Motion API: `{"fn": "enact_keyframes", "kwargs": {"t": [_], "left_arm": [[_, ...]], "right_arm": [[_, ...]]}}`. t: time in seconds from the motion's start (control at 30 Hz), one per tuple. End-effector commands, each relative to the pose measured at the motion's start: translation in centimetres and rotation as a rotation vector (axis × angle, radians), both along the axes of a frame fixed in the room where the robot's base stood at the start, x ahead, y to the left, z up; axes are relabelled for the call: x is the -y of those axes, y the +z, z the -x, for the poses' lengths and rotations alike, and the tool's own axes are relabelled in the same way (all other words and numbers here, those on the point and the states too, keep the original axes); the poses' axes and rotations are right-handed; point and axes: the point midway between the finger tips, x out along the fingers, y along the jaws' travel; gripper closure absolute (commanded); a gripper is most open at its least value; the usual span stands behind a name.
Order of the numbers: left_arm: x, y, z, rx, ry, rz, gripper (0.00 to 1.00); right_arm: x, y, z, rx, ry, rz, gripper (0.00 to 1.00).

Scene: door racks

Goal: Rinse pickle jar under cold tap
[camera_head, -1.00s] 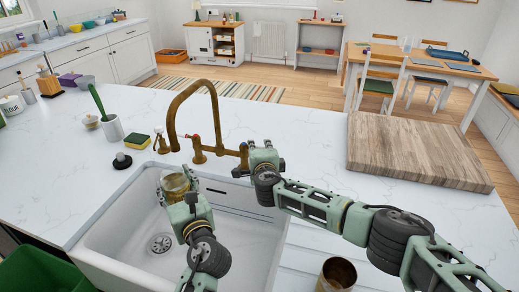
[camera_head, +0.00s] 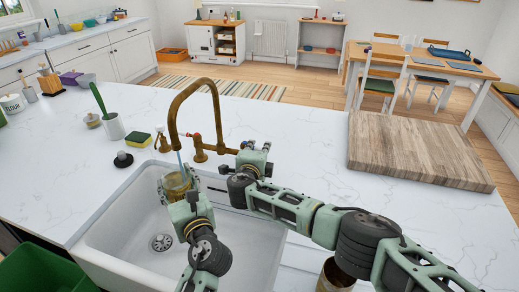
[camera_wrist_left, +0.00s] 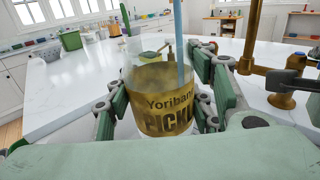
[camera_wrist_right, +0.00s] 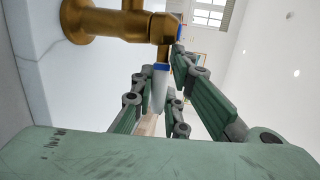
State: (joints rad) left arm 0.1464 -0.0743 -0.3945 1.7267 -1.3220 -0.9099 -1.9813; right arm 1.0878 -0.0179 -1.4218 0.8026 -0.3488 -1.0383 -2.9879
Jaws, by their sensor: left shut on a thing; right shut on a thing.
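The glass pickle jar (camera_head: 175,181) is upright under the brass spout (camera_head: 196,88), above the white sink (camera_head: 125,228). My left gripper (camera_head: 178,190) is shut around it. In the left wrist view the jar (camera_wrist_left: 165,108) shows a "PICKLE"-like label and sits between the fingers. A blue stream of water (camera_wrist_left: 179,45) falls into its mouth. My right gripper (camera_head: 252,158) is at the tap's right side. In the right wrist view its fingers are shut on the white lever (camera_wrist_right: 160,92) with a blue collar, the cold tap handle. The head view hides most of this lever.
A red-marked tap handle (camera_head: 197,137) stands left of my right gripper. A sponge (camera_head: 138,140), a black stopper (camera_head: 123,159) and a brush holder (camera_head: 113,127) are left of the tap. A wooden board (camera_head: 415,150) lies right. An open can (camera_head: 336,274) stands near the front.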

Motion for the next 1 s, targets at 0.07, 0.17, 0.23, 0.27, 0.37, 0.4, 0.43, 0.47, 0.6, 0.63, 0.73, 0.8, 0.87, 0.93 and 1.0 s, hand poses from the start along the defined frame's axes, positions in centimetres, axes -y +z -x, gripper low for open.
{"fn": "enact_keyframes", "kwargs": {"t": [0.07,0.17,0.23,0.27,0.37,0.4,0.43,0.47,0.6,0.63,0.73,0.8,0.87,0.93,1.0], "left_arm": [[0.0,0.1,0.0,0.002,0.000,0.000,0.82],[0.0,0.1,0.0,0.002,0.000,0.000,0.82],[0.0,0.1,0.0,0.002,0.000,0.000,0.82],[0.0,0.1,0.0,0.002,0.000,0.000,0.82],[0.0,0.1,0.0,0.002,0.000,0.000,0.82],[0.0,0.1,0.0,0.002,0.000,0.000,0.82],[0.0,0.1,0.0,0.001,0.000,0.000,0.82],[0.0,0.1,0.0,0.001,0.000,0.000,0.82],[0.0,0.1,0.0,0.002,0.000,0.000,0.82],[0.0,0.1,0.0,0.002,0.000,0.000,0.82],[0.0,0.1,0.0,0.002,0.000,0.000,0.82],[0.0,0.1,0.0,0.002,0.000,0.000,0.82],[0.0,0.1,0.0,0.001,0.000,0.000,0.82],[0.0,0.1,0.0,0.002,0.000,0.000,0.82],[0.0,0.1,0.0,0.002,0.000,0.000,0.82]], "right_arm": [[0.0,-0.3,0.1,-0.005,0.001,0.005,1.00],[0.0,-0.3,0.1,-0.006,0.002,0.004,1.00],[0.0,-0.3,0.1,-0.006,0.002,0.004,0.86],[0.0,-0.3,0.1,-0.006,0.002,0.004,0.83],[0.0,-0.3,0.1,-0.005,0.003,0.003,0.74],[0.0,-0.3,0.1,-0.005,0.003,0.003,0.71],[0.0,-0.3,0.1,-0.005,0.003,0.003,0.68],[0.0,-0.2,0.1,-0.004,0.003,0.003,0.67],[0.0,-0.2,0.0,-0.003,0.002,0.001,0.67],[0.0,-0.1,0.0,-0.002,0.002,0.001,0.67],[0.0,-0.1,0.0,-0.002,0.003,0.001,0.67],[-0.1,-0.1,0.2,-0.002,0.003,0.001,0.67],[-0.1,0.0,0.4,-0.001,0.003,0.001,0.67],[-0.2,0.1,0.9,-0.001,0.003,0.001,0.67],[-0.5,0.2,1.6,-0.002,0.005,0.000,0.67]]}}
